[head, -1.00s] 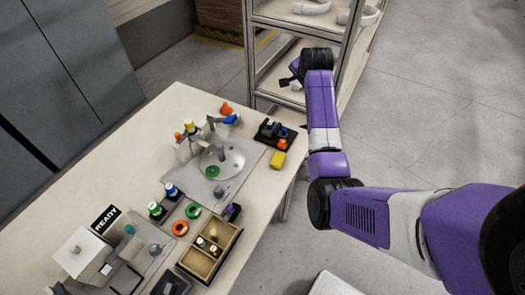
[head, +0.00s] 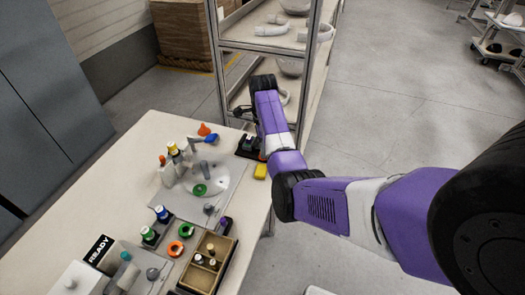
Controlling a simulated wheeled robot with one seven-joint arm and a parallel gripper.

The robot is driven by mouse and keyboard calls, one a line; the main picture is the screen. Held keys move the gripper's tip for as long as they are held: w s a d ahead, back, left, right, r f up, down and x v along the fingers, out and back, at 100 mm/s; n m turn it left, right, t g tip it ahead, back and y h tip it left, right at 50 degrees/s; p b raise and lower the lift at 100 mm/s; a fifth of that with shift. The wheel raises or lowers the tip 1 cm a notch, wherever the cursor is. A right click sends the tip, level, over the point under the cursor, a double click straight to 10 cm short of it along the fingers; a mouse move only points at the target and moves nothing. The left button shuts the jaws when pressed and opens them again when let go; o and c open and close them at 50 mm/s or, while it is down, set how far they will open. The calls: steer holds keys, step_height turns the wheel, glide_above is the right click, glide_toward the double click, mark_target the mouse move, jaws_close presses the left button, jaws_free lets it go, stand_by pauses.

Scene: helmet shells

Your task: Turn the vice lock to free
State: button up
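A small black fixture (head: 246,146), which looks like the vice, stands at the far right corner of the table. My gripper (head: 241,113) is a small dark shape at the far end of the purple arm, above and just beyond the fixture in the picture. I cannot see whether it touches anything, and its fingers are too small and dark to read.
A yellow block (head: 260,172) lies in front of the fixture. A grey plate with a round disc (head: 220,180) and bottles stands to the left. A wooden tray (head: 229,262) and a READY sign (head: 99,249) are nearer. A metal shelf rack (head: 214,60) rises behind the table.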

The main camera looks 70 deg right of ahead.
steer(key=shift+f, duration=1.15)
jaws_close()
